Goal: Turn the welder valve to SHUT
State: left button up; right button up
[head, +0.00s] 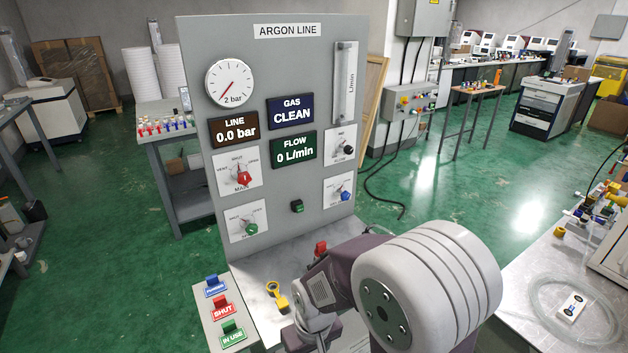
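The grey ARGON LINE panel (296,72) stands upright in front of me. On its left are a red knob (244,178) on a plate that seems to read MAIN and a green knob (250,229) on a plate below. On its right are a black knob (348,150) and a blue knob (345,196). The small labels are too blurred to tell which is the welder valve or its setting. My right arm reaches in from the lower right, before the panel's foot. Its fingertips cannot be made out. My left gripper is out of view.
A gauge (230,83) stands near zero; the LINE display (234,130) reads 0.0 bar and the FLOW display (293,148) 0 L/min. Blue, red SHUT (223,308) and green IN USE tags lie left of the shelf. A yellow piece (276,295) and a red piece (320,248) are on the shelf.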

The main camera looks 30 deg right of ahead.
aim_at(344, 195)
jog(key=z, duration=1.3)
